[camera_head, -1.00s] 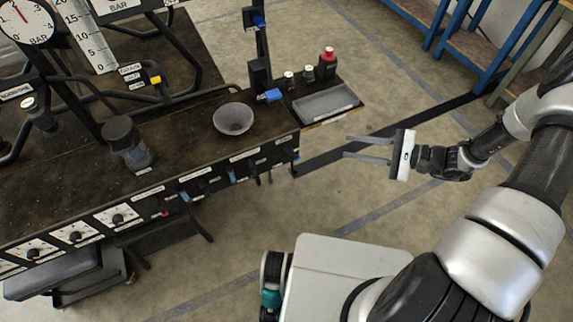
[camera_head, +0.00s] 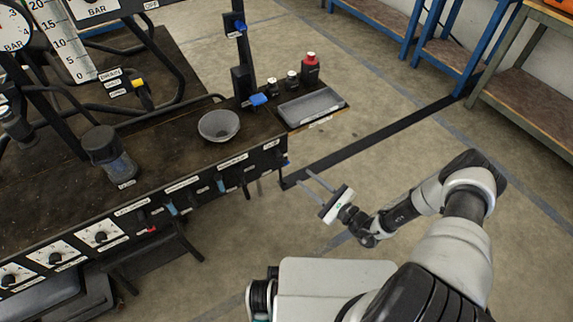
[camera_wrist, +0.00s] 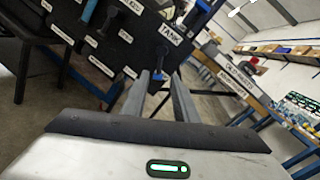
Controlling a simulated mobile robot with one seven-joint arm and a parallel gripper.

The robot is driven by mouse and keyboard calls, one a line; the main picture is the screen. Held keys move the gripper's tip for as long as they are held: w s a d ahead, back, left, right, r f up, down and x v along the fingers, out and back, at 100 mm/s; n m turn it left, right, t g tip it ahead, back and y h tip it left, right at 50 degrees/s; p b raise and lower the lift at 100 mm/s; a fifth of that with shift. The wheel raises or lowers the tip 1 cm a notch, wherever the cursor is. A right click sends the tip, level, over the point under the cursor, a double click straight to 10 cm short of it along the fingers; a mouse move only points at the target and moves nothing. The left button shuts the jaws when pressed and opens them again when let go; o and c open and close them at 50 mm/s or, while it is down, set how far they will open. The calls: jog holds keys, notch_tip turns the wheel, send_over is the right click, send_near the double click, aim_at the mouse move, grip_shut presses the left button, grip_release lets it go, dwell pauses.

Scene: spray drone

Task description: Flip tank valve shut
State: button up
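The front panel of the dark bench (camera_head: 190,195) carries a row of small valve levers. In the wrist view, a TANK label (camera_wrist: 171,35) is on the panel's end, with the tank valve (camera_wrist: 158,77), a dark lever with a blue tip, hanging below it. In the head view its small blue tip (camera_head: 285,163) shows at the panel's right end. My gripper (camera_head: 306,181) is open and empty, to the right of and in front of the valve. In the wrist view the valve appears between the two fingers (camera_wrist: 159,78); contact cannot be seen and they look apart.
A grey bowl (camera_head: 219,126), a grey tray (camera_head: 311,106) and a red-capped bottle (camera_head: 311,68) stand on the bench top. Other levers with blue handles (camera_wrist: 90,10) line the panel to the left. Open floor lies right of the bench, with blue-framed workbenches (camera_head: 445,55) at the back.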

aim_at(284, 161)
jog(key=b+x, duration=0.1)
jog(key=x, duration=0.9)
jog(key=shift+w+a, duration=0.2)
grip_shut()
